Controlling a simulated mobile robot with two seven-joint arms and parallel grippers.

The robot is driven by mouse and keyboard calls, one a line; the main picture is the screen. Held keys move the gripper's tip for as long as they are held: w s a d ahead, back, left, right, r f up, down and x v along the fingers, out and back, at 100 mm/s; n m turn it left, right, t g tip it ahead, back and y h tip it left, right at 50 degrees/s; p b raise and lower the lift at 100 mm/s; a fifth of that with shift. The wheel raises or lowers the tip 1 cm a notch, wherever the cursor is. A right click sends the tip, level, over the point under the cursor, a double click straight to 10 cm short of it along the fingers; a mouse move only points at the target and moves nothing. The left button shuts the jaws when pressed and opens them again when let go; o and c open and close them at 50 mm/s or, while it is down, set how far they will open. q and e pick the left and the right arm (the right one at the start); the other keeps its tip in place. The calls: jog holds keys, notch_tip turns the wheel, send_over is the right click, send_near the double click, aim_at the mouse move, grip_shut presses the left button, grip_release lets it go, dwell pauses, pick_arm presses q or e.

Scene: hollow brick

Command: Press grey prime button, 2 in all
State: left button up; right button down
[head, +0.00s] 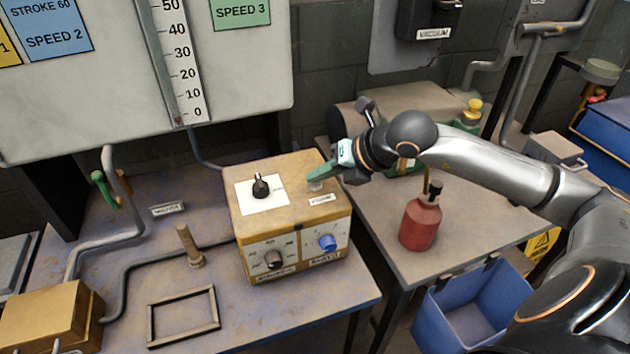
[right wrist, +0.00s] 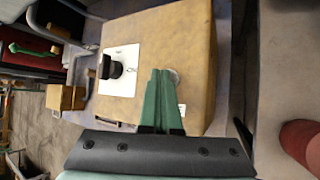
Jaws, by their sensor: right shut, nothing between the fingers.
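The grey prime button (head: 316,186) is a small round cap on top of the yellow control box (head: 240,205), at its right side behind a small label. My right gripper (head: 311,175) reaches in from the right with its green fingers shut and empty. Its fingertips are at the button, just over it in the head view; I cannot tell whether they touch it. In the right wrist view the shut fingertips (right wrist: 159,72) partly cover the button (right wrist: 174,77), whose pale edge shows to their right. My left gripper is not in view.
A black knob (head: 261,187) stands on a white plate left of the button. The box front has a dark knob (head: 274,259) and a blue knob (head: 327,242). A red bottle (head: 420,222) stands right, below my forearm. A wooden peg (head: 190,245) stands left.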

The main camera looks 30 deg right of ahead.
aim_at(319, 186)
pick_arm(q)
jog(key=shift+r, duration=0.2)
pick_arm(e)
jog(key=shift+r, duration=0.55)
jog(key=shift+r+p, duration=1.6)
jog(key=shift+r, duration=1)
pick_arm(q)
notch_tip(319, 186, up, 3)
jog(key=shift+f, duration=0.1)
